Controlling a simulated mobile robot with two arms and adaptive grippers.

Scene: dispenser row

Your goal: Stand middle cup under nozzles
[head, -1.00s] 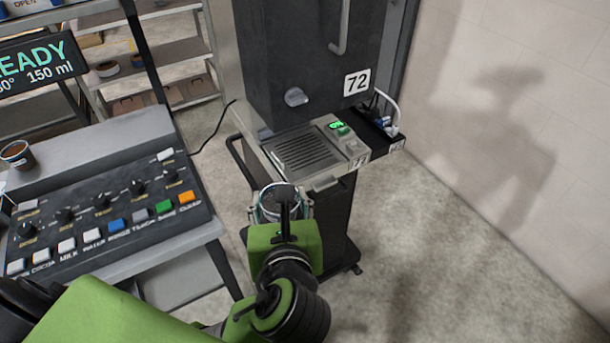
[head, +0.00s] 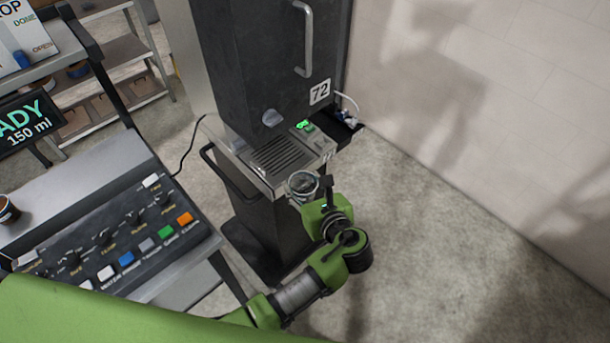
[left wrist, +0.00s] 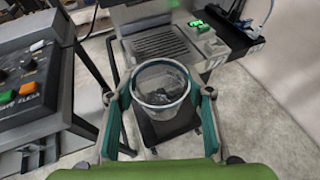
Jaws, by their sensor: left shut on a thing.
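A clear cup (left wrist: 162,88) is held between the two fingers of my left gripper (left wrist: 162,100) in the left wrist view. In the head view the cup (head: 303,184) and the left gripper (head: 308,192) are at the front edge of the machine marked 72 (head: 265,70). The cup looks upright and shows dark bits through its wall or inside; I cannot tell which. Beyond it lies the slatted drip tray (head: 275,157), with nothing standing on its visible part. The nozzles are hidden under the machine's dark upper body. My right gripper is out of view.
A control panel (head: 125,232) with knobs and coloured buttons stands at the left. A small brown cup (head: 8,210) is at its far left. A green-lit display (head: 304,125) sits right of the tray. Open floor (head: 440,230) lies to the right.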

